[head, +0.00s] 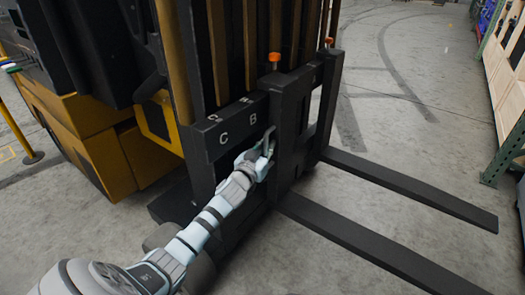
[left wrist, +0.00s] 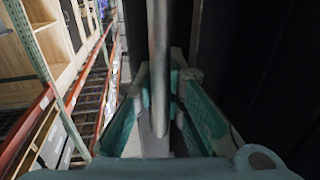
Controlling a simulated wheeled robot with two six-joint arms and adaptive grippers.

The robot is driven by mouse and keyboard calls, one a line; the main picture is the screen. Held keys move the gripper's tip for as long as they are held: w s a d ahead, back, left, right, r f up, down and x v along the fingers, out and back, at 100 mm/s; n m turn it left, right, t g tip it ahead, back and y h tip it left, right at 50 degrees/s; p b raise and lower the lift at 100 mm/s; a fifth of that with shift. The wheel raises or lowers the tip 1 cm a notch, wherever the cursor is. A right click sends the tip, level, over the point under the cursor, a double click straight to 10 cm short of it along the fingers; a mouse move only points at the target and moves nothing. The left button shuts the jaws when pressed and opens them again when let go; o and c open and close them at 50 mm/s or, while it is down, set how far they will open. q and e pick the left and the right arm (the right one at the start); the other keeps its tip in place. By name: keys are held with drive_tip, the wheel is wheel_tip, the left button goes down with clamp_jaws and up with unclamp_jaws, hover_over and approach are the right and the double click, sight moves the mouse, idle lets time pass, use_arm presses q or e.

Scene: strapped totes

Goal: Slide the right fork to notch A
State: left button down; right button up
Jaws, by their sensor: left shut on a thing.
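Two black forks stick out from a forklift carriage: a near fork (head: 365,244) and a far fork (head: 415,190). Each upright has an orange-topped pin (head: 275,59) at its top. In the left wrist view the handle bar (left wrist: 159,70) runs between the green-padded fingers. My right gripper is out of view.
The yellow and black forklift body (head: 105,145) stands at the left, with the mast above the carriage. A green-posted rack (head: 505,150) is at the far right. Concrete floor (head: 400,110) is open beyond the forks.

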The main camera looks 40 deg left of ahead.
use_arm(q)
drive_tip(key=shift+d+f, duration=0.15)
drive_tip(key=shift+f, duration=0.3)
drive_tip(key=shift+s, duration=0.15)
drive_tip(key=c, duration=1.7)
unclamp_jaws()
drive_tip(key=shift+d+r, duration=0.1)
drive_tip(key=shift+r, duration=0.1)
drive_tip(key=shift+o, duration=0.2)
drive_tip(key=shift+s, duration=0.1)
drive_tip(key=v, duration=1.2)
